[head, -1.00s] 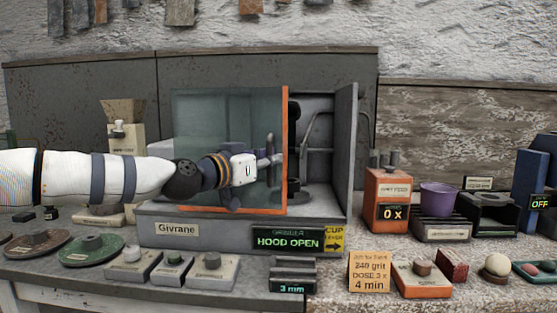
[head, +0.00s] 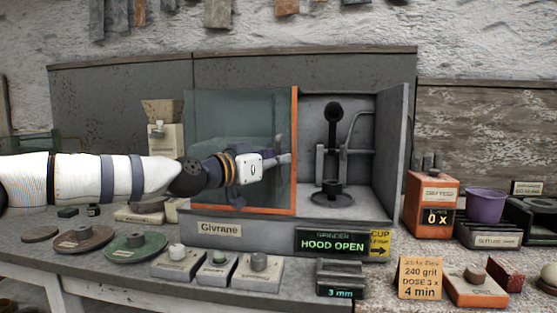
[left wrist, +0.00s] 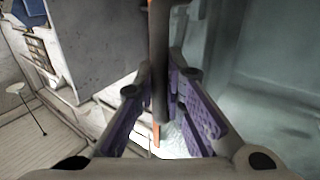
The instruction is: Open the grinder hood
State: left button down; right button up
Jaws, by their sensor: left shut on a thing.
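The grinder hood (head: 235,115) is a clear greenish panel with an orange edge, slid to the left of the grey grinder housing (head: 393,150). The right part of the housing is uncovered, showing a spindle and a round plate (head: 333,197). The display (head: 332,244) reads HOOD OPEN. My left gripper (head: 281,152) is at the hood's orange right edge. In the left wrist view its purple-padded fingers are closed around a dark upright bar, the hood handle (left wrist: 159,50). My right gripper is not in view.
An orange dispenser (head: 432,198) and a purple cup (head: 485,205) stand to the right. Discs (head: 135,245) and small weighted blocks (head: 250,272) line the front left. A job card (head: 420,278) stands at the front right. A grey wall panel backs the bench.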

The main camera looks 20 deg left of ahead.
pick_arm(q)
jog(key=c, duration=1.9)
grip_release()
jog(key=shift+f, duration=0.1)
jog(key=v, duration=0.7)
jog(key=shift+s, duration=0.25)
